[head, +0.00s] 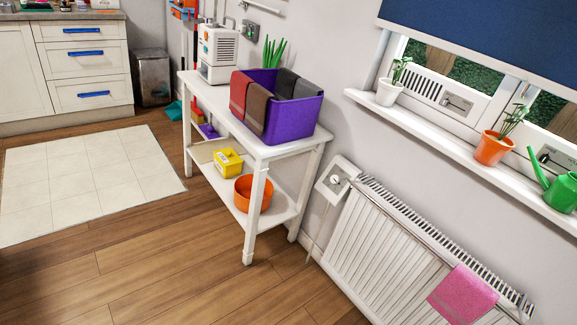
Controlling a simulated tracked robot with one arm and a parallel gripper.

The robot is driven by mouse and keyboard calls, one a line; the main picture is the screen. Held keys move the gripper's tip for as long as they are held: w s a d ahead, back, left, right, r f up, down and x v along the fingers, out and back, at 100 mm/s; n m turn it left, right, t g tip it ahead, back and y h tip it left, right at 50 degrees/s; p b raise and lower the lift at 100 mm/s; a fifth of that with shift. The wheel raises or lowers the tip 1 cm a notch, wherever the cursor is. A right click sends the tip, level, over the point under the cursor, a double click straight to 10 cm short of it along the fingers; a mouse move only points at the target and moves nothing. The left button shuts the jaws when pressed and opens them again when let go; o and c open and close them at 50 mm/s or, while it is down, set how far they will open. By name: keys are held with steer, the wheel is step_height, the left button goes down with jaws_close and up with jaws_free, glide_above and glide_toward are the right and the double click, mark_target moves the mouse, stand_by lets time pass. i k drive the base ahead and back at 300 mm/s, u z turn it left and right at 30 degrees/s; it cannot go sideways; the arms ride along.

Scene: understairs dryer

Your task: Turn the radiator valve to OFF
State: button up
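A white radiator (375,245) hangs on the wall at the lower right. A small pale valve plate with a round white knob, the radiator valve (336,180), sits at the radiator's upper left corner. Its markings are too small to read, so I cannot tell its setting. A thin pipe runs down from it toward the floor. My gripper is not in view, and nothing touches the valve.
A white shelf table (296,150) stands just left of the valve, carrying a purple basket (292,122). A pink towel (463,295) hangs on the radiator. The windowsill (440,143) juts out above. The wooden floor (160,265) in front is clear.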

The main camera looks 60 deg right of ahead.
mark_target(334, 179)
steer(key=z, duration=0.35)
steer(key=i, duration=0.95)
steer(key=z, duration=0.8)
steer(key=k, duration=0.65)
steer(key=z, duration=0.2)
steer(key=i, duration=0.7)
steer(key=u, duration=0.1)
